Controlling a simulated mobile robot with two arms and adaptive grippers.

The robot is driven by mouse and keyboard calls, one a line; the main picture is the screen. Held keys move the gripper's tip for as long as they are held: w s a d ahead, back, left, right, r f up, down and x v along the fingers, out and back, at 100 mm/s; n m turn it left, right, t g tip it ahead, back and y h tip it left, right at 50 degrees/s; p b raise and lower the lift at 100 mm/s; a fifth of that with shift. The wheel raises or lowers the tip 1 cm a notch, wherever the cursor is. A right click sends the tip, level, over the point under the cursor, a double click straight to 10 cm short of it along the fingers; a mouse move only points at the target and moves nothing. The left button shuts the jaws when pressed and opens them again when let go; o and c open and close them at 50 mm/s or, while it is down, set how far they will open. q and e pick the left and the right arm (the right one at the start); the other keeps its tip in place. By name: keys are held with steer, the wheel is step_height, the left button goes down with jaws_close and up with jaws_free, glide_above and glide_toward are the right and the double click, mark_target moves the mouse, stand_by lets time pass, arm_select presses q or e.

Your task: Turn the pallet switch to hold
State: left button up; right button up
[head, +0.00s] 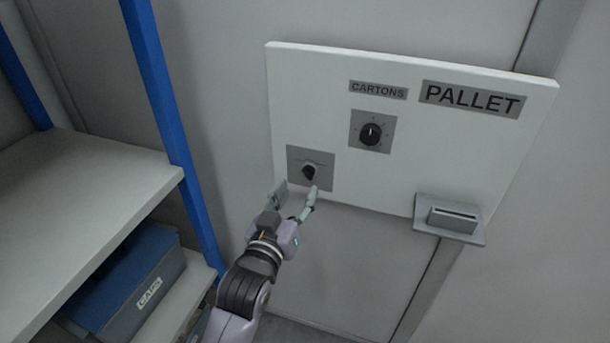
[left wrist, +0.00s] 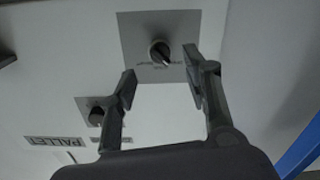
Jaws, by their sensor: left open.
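The white panel (head: 330,105) labelled PALLET (head: 472,99) is on the wall in the head view. A black rotary switch (head: 309,172) sits on a grey plate at its lower left. The switch also shows in the left wrist view (left wrist: 161,53), ahead of the fingertips; its marks are too small to read. My left gripper (head: 296,190) is open and empty just below and in front of this switch, and its fingers also show in the left wrist view (left wrist: 158,83). I cannot tell whether a finger touches the plate. My right gripper is not in view.
A second dial (head: 371,133) under the CARTONS label (head: 378,90) sits up and right of the switch. A grey slotted holder (head: 450,222) juts out at the panel's lower right. A shelf with a blue upright (head: 165,105) and a blue CAPS box (head: 135,275) stands left.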

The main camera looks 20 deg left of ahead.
mark_target(306, 177)
arm_select(q)
steer(key=w, duration=0.5)
steer(key=shift+w+d, duration=0.15)
steer(key=shift+w, duration=0.2)
steer(key=shift+c, duration=0.3)
jaws_close()
